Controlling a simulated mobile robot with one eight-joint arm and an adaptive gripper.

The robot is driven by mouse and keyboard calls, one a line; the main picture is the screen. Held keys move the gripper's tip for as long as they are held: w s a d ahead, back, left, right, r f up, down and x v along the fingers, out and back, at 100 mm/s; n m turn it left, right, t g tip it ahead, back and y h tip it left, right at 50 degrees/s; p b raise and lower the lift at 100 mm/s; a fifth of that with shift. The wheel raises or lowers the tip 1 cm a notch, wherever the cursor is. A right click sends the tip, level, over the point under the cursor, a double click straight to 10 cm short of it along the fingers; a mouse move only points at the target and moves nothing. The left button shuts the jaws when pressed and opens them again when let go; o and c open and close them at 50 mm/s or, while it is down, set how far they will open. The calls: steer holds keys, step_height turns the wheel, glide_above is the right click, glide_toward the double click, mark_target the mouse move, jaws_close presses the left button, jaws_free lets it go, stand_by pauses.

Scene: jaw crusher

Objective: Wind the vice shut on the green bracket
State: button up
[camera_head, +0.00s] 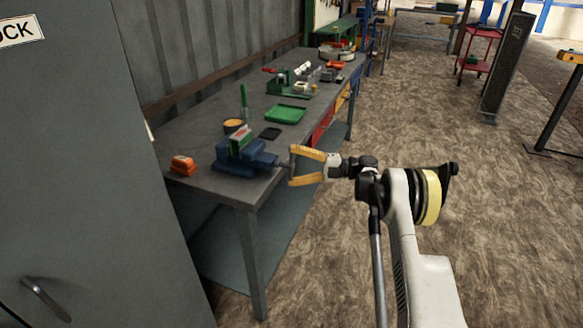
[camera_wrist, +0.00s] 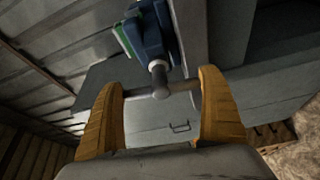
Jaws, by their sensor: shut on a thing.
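The blue vice (camera_head: 247,158) stands at the front edge of the grey workbench, with its screw end towards my gripper. The green bracket (camera_head: 240,139) stands upright at the vice's jaws; from here I cannot tell whether both jaws touch it. In the wrist view the blue vice body (camera_wrist: 154,32) is at the top, with green (camera_wrist: 128,38) showing beside it. My gripper (camera_head: 293,166) is shut on the vice handle, a thin crossbar (camera_wrist: 181,88) on the screw end. Its yellow fingers sit at the bar's two ends, either side of the round screw head (camera_wrist: 160,82).
An orange object (camera_head: 183,164) lies left of the vice. A yellow-topped round pot (camera_head: 233,126), a dark flat pad (camera_head: 270,133) and a green tray (camera_head: 286,114) lie behind it. A grey cabinet (camera_head: 90,180) fills the left. The floor (camera_head: 330,260) right of the workbench (camera_head: 200,146) is open.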

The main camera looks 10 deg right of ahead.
steer(key=shift+m, duration=0.3)
steer(key=o, duration=0.9)
steer(key=v, duration=1.2)
steer(key=shift+d+f, duration=0.1)
steer(key=shift+f, duration=0.05)
